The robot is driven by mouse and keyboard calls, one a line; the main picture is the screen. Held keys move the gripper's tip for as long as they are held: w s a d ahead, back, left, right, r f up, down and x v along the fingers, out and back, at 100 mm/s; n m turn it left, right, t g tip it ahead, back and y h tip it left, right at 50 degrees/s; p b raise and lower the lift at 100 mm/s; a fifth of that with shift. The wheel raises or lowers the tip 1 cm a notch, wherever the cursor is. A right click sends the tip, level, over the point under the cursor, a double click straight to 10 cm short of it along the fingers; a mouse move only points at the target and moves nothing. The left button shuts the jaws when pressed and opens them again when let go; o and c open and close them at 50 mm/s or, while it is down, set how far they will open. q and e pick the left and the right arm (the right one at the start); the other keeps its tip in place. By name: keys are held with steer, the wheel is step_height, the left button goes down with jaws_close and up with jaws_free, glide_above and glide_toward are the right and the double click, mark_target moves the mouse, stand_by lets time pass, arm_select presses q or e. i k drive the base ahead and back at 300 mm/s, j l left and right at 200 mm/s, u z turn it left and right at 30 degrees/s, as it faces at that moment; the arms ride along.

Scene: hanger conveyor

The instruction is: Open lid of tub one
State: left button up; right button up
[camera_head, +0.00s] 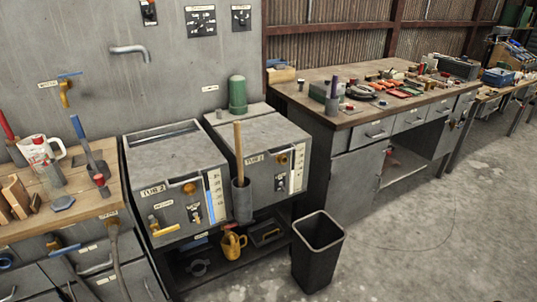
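Two grey metal tubs stand side by side on a dark stand. The right tub (262,140) has a flat grey top that looks closed. Both labels seem to begin with TUB, but their numbers are too small to read surely. Neither of my grippers shows in the head view.
A green cylinder (237,95) stands behind the right tub. A wooden-handled tool in a dark holder (241,200) is between the tubs' fronts. A black bin (317,252) stands on the floor before them. Cluttered workbenches flank both sides; open floor lies right.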

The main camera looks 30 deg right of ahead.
mark_target(265, 133)
steer(key=i+l+z, duration=0.7)
steer(key=i+l, duration=0.05)
steer(key=l, duration=0.1)
